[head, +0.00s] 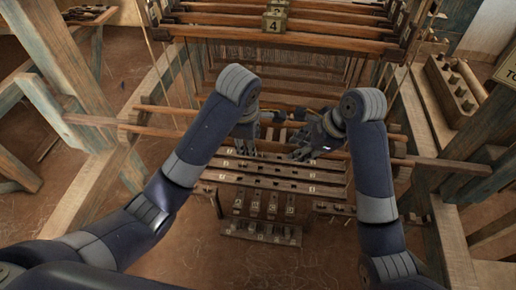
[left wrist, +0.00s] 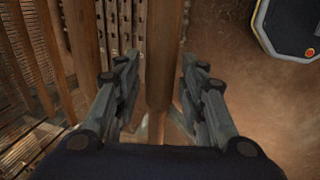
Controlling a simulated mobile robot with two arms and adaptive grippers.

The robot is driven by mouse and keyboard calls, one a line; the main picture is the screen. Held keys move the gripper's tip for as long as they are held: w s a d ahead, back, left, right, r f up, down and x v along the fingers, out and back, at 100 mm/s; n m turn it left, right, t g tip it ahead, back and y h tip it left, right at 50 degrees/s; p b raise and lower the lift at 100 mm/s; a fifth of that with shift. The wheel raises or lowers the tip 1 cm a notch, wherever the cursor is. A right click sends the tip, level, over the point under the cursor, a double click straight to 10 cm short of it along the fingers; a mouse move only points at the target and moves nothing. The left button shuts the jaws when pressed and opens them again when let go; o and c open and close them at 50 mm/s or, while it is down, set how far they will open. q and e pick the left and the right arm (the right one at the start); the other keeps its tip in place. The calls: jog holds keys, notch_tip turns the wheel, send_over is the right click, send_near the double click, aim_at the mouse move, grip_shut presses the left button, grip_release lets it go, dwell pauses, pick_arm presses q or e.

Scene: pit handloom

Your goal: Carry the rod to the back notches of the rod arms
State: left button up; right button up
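A long brown wooden rod (head: 427,161) crosses the loom frame from left to right below the beams. In the left wrist view the rod (left wrist: 164,50) runs between the two spread fingers of my left gripper (left wrist: 160,72), with a gap on each side. In the head view my left gripper (head: 245,147) is over the rod left of centre. My right gripper (head: 296,147) is beside it, right of centre, its fingers seemingly spread near the rod. Both grippers hide the rod's middle. The rod arms seem to be the side timbers, such as the left one (head: 130,128); their notches are too small to tell.
A second thin rod or bar (head: 160,109) runs behind. Heddle beams with a "4" tag (head: 274,24) stand at the back. Numbered slatted bars (head: 265,182) and pedals (head: 260,232) lie below the grippers. A wooden peg rack (head: 450,90) is at right. Posts flank both sides.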

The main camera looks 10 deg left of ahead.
pick_arm(q)
jog(key=o, duration=0.8)
jog(key=shift+r, duration=1.15)
jog(key=shift+s+a+r, duration=0.1)
jog(key=shift+s+r, duration=0.1)
jog(key=shift+r, duration=0.1)
jog(key=v, duration=0.9)
jog(key=shift+s, duration=0.25)
pick_arm(e)
jog(key=shift+o, duration=0.6)
jog(key=o, duration=0.7)
